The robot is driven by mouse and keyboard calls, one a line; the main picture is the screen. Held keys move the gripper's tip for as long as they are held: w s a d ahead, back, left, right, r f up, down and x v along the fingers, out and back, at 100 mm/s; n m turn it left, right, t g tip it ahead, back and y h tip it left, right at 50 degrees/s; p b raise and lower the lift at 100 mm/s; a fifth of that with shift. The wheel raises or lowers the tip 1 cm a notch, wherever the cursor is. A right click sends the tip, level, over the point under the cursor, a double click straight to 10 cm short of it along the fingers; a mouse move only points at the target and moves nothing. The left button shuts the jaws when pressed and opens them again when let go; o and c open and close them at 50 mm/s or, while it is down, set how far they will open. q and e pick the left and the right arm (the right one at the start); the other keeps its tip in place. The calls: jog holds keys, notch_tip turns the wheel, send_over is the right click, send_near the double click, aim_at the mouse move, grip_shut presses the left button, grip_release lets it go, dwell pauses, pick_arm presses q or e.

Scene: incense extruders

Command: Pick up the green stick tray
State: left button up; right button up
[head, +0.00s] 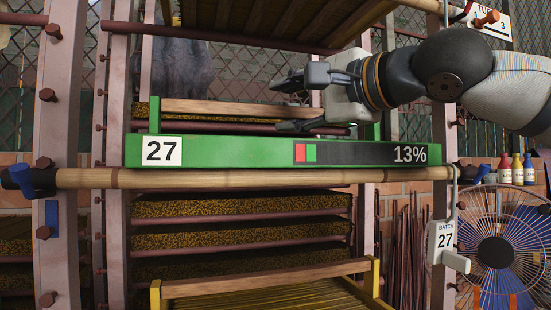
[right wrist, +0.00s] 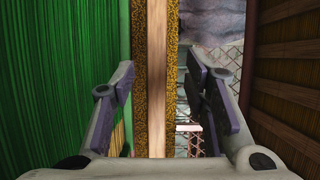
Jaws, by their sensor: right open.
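The green stick tray (head: 230,152) rests on the rack at mid height, its front carrying a "27" label and a "13%" display. A pale wooden bar (head: 235,107) runs along it behind the green front. My right gripper (head: 283,106) comes in from the right above the tray front, open, with its fingers pointing left. In the right wrist view, the gripper (right wrist: 164,78) is open with the wooden bar (right wrist: 157,60) lined up between its fingers, and green sticks (right wrist: 70,70) fill the left side. Whether the fingers touch the bar cannot be told. My left gripper is out of view.
A bamboo pole (head: 300,178) crosses right below the tray front. A shelf (head: 260,20) hangs close above the gripper. A yellow-posted tray (head: 265,284) sits below. Pink rack posts (head: 70,110) stand at the sides; a batch "27" tag (head: 444,240) hangs right, near a fan (head: 496,250).

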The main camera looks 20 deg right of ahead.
aim_at(278, 109)
jog(key=x, duration=0.4)
jog(key=shift+w+f, duration=0.2)
jog(key=shift+w, duration=0.2)
jog(key=shift+s+d, duration=0.1)
jog(key=shift+c, duration=0.8)
grip_shut()
jog(key=shift+r, duration=0.1)
jog(key=shift+r, duration=0.1)
